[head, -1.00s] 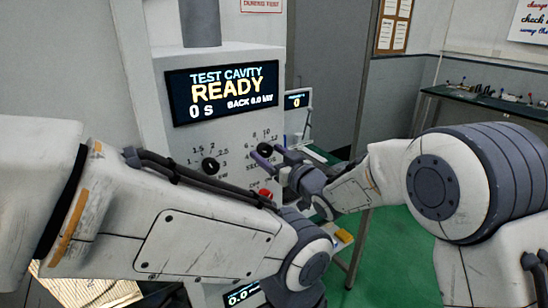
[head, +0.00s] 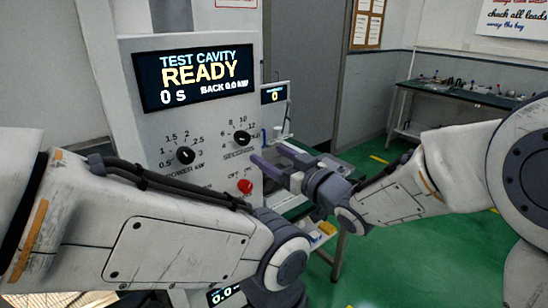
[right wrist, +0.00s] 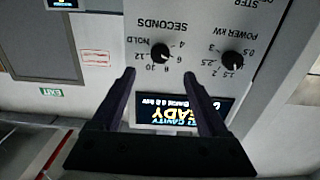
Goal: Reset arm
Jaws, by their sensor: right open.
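My right gripper (head: 268,153) is open and empty in front of the generator panel, just right of and below the black SECONDS knob (head: 241,138). In the right wrist view, the fingers (right wrist: 159,75) are spread apart, with the SECONDS knob (right wrist: 160,52) showing beyond their tips, not between them. The black POWER KW knob (head: 186,156) is left of it on the panel. The display (head: 195,78) reads "TEST CAVITY READY 0 s". My left arm crosses the lower left of the head view; its gripper is not visible.
A red button (head: 245,186) sits below the knobs. A small screen (head: 273,94) stands right of the generator. A bench (head: 455,95) with small parts is at the back right. Green floor (head: 385,265) is open at the lower right.

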